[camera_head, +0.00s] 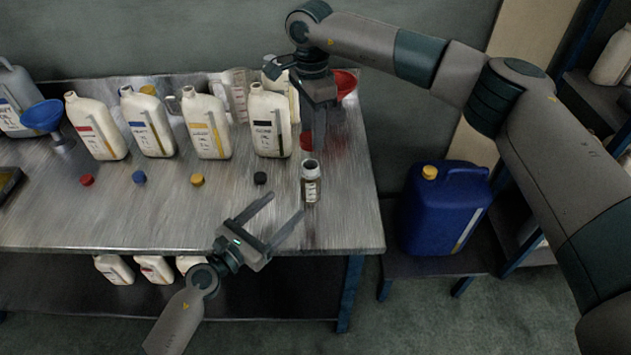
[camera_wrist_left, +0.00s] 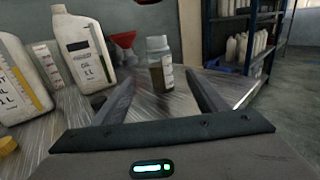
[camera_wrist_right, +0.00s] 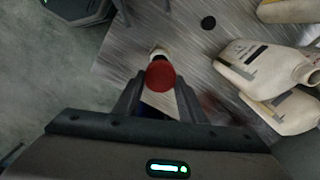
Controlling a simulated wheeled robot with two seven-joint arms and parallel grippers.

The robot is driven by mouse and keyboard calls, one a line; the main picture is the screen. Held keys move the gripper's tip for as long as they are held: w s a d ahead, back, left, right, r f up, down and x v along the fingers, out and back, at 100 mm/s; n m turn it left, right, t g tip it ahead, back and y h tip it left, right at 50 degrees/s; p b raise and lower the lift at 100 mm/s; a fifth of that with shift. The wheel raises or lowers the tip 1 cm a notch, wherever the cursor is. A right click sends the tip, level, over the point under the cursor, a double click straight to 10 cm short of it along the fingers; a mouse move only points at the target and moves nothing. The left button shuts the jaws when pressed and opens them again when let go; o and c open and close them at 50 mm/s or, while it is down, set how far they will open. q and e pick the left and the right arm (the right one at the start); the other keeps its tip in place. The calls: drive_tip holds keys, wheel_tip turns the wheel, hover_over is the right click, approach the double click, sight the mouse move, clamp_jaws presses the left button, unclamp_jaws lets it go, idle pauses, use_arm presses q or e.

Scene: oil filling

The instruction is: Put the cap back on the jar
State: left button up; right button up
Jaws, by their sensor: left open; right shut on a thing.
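The jar (camera_head: 311,187) is small and clear, with dark liquid and a pale label. It stands upright and uncapped near the table's right end. It also shows in the left wrist view (camera_wrist_left: 160,70), ahead of and between the fingers. My left gripper (camera_head: 286,204) is open and empty, low at the table's front edge, its fingers pointing toward the jar without touching it. My right gripper (camera_head: 316,142) points down, shut on the red cap (camera_head: 306,142), above and behind the jar. In the right wrist view the cap (camera_wrist_right: 160,75) partly covers the jar (camera_wrist_right: 158,52).
Several white jugs (camera_head: 270,125) line the table (camera_head: 110,225), with loose red, blue, orange and black caps (camera_head: 260,178) before them. A red funnel (camera_head: 345,84) stands behind my right gripper. A blue canister (camera_head: 440,210) stands right of the table.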

use_arm(q)
drive_tip(key=shift+s+a, duration=0.1)
use_arm(e)
drive_tip(key=shift+s+a+r, duration=0.1)
drive_tip(key=shift+s+a, duration=0.05)
use_arm(q)
drive_tip(key=shift+w+d, duration=0.3)
drive_tip(key=shift+w, duration=0.05)
drive_tip(key=x, duration=1.1)
drive_tip(key=shift+w+d, duration=0.1)
drive_tip(key=shift+w, duration=0.05)
drive_tip(key=c, duration=1.6)
use_arm(e)
hover_over(312, 164)
drive_tip(key=shift+f, duration=2.55)
drive_tip(key=shift+f, duration=0.15)
drive_tip(key=shift+f, duration=0.75)
